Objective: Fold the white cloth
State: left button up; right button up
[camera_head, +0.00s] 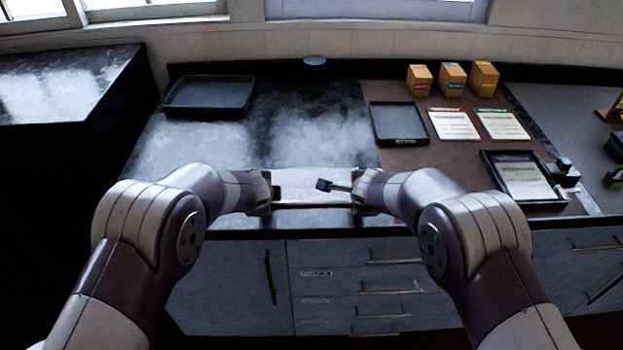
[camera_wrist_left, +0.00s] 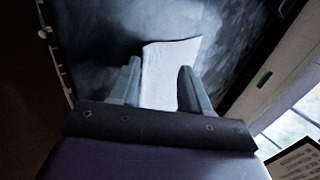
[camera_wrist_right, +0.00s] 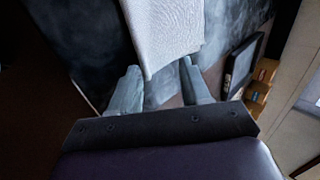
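The white cloth (camera_head: 310,187) lies on the dark counter near its front edge, between my two grippers. My left gripper (camera_head: 274,193) is at the cloth's left end. In the left wrist view its fingers (camera_wrist_left: 160,68) are apart, with the cloth (camera_wrist_left: 168,75) showing between them and beyond. My right gripper (camera_head: 338,187) is at the cloth's right end. In the right wrist view its fingers (camera_wrist_right: 158,64) are apart, and the cloth's end (camera_wrist_right: 162,35) shows at and beyond the fingertips. I cannot tell whether any finger touches the cloth.
A black tray (camera_head: 209,97) sits at the back left. A brown mat (camera_head: 400,160) on the right carries a second tray (camera_head: 399,123), cards (camera_head: 453,124), small boxes (camera_head: 452,79) and a framed tray (camera_head: 488,160). The counter behind the cloth is clear. Drawers (camera_head: 370,280) are below.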

pick_arm(q)
jog(key=shift+r, duration=0.2)
pick_arm(e)
jog(key=shift+r, duration=0.25)
pick_arm(q)
jog(key=r, duration=0.1)
jog(key=s+r, duration=0.1)
jog(key=r, duration=0.1)
pick_arm(e)
jog(key=r, duration=0.1)
jog(key=s+r, duration=0.1)
jog(key=r, duration=0.1)
pick_arm(q)
jog(key=v, duration=0.7)
jog(key=shift+s, duration=0.25)
pick_arm(e)
jog(key=v, duration=0.7)
jog(key=shift+s, duration=0.25)
